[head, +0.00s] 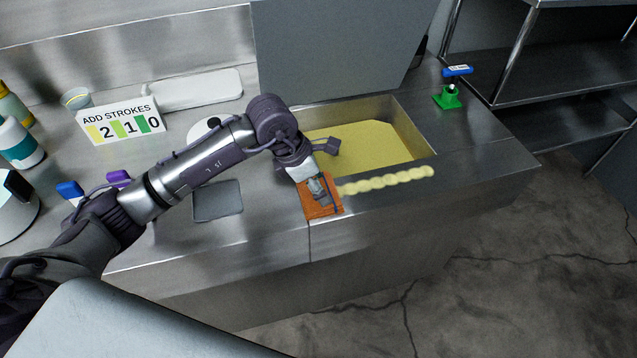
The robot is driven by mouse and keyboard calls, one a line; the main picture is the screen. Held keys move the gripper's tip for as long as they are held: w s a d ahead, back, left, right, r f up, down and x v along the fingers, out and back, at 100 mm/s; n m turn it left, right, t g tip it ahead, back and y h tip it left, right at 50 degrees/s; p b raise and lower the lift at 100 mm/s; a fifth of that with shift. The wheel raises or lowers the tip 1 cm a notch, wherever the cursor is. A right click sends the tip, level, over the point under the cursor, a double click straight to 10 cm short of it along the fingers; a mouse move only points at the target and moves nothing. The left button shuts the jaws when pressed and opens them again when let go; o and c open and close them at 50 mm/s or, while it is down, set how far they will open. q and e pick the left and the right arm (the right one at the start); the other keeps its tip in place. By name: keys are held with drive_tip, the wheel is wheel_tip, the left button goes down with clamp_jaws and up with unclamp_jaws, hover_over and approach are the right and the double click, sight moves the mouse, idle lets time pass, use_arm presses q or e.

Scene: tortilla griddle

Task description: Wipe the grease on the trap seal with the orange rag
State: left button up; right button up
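The orange rag (308,205) lies against the front rim of the sunken trap, at the left end of the grease. The grease is a pale yellow, lumpy strip (388,181) along the trap's front edge, the seal. My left gripper (321,190) points down onto the rag and appears shut on it; its fingers partly cover the rag. Whether grease lies under the rag is hidden. The trap (418,130) is open, with a yellow surface inside. My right gripper is out of view.
A grey lid (335,45) stands upright behind the trap. An "ADD STROKES 2 1 0" sign (122,121), a grey pad (217,201) and bottles (18,145) are on the left. A green-based, blue-topped item (449,97) stands at the right. The counter right of the grease is clear.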

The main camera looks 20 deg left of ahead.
use_arm(q)
drive_tip(key=shift+r, duration=0.35)
idle(0.5)
drive_tip(key=c, duration=0.8)
drive_tip(key=shift+w+d+f+b, duration=0.1)
drive_tip(key=shift+w+d+b, duration=0.15)
drive_tip(key=shift+w+d, duration=0.35)
drive_tip(key=shift+w+d+b, duration=0.25)
drive_tip(key=shift+d+b, duration=0.05)
drive_tip(key=shift+d, duration=0.45)
drive_tip(key=shift+w+d+f+b, duration=0.1)
drive_tip(key=shift+w+d+b, duration=0.15)
drive_tip(key=shift+w+d, duration=0.35)
drive_tip(key=shift+s+d, duration=0.1)
drive_tip(key=shift+d, duration=0.05)
